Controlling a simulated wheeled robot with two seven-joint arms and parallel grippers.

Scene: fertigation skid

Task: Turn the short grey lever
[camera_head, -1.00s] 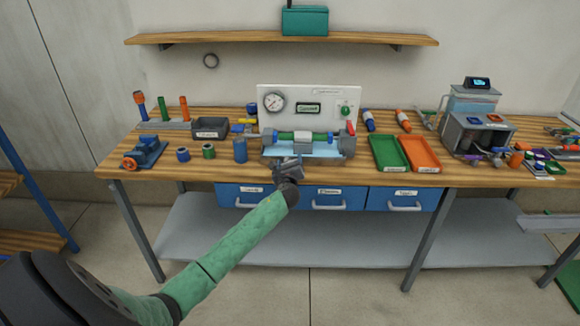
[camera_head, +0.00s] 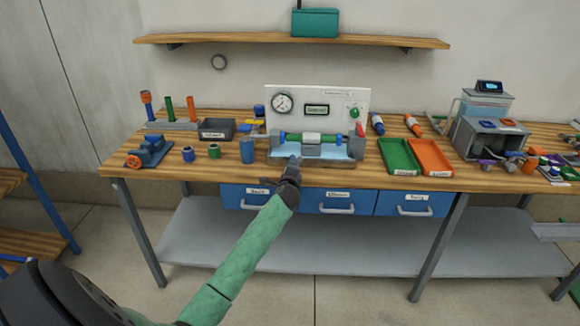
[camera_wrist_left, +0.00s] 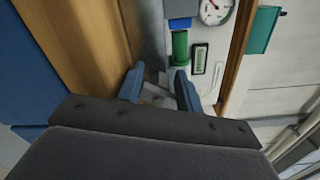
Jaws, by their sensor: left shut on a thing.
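My left gripper (camera_head: 294,163) is at the front of the test rig, by the left part of its light-blue tray (camera_head: 335,153). In the left wrist view the two blue-grey fingers (camera_wrist_left: 160,88) stand on either side of a small grey piece (camera_wrist_left: 155,97), which I take to be the short grey lever. The gripper is shut on it. The lever is mostly hidden by the gripper in the head view. The rig has a green pipe (camera_head: 328,140) between grey end blocks and a white panel (camera_head: 345,98) behind it. My right gripper is not in view.
A red handle (camera_head: 361,130) stands at the rig's right end. A blue cylinder (camera_head: 247,151) is close to the left. Green (camera_head: 398,157) and orange (camera_head: 431,158) trays lie to the right. Blue drawers (camera_head: 336,201) are below the bench top.

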